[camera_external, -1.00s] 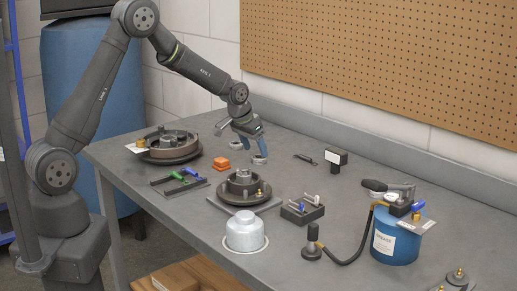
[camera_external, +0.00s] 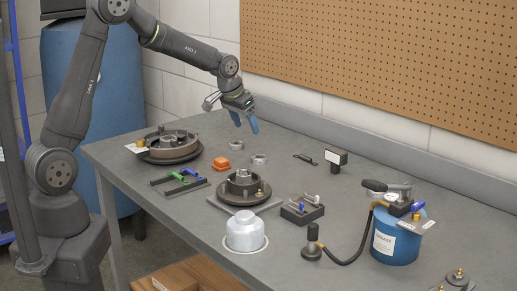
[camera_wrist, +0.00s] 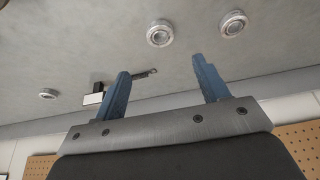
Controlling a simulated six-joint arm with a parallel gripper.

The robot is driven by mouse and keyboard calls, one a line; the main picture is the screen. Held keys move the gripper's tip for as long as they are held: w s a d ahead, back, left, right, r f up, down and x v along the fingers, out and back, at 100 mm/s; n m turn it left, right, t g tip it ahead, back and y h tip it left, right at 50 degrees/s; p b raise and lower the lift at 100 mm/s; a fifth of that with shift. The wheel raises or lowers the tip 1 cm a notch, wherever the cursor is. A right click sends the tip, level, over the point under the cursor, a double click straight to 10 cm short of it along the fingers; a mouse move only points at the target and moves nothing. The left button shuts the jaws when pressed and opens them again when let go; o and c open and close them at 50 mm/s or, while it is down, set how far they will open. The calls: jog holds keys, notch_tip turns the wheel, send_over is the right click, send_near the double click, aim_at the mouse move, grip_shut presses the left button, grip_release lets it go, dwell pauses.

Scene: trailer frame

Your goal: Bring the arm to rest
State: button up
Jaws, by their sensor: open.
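My gripper (camera_external: 244,119) is raised above the back of the grey workbench (camera_external: 185,213) and holds nothing. In the wrist view its two blue fingers (camera_wrist: 160,70) stand wide apart with empty space between them. Two metal rings lie on the bench below it, one ring (camera_external: 236,145) and a second ring (camera_external: 259,159). In the wrist view a ring (camera_wrist: 160,33) and another ring (camera_wrist: 233,24) lie beyond the fingertips, apart from them.
A black block with a white label (camera_external: 335,158) stands to the right, before the pegboard wall (camera_external: 400,60). A blue grease bucket (camera_external: 395,240) stands front right.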

jog(key=x, duration=1.2)
jog(key=shift+r, duration=1.1)
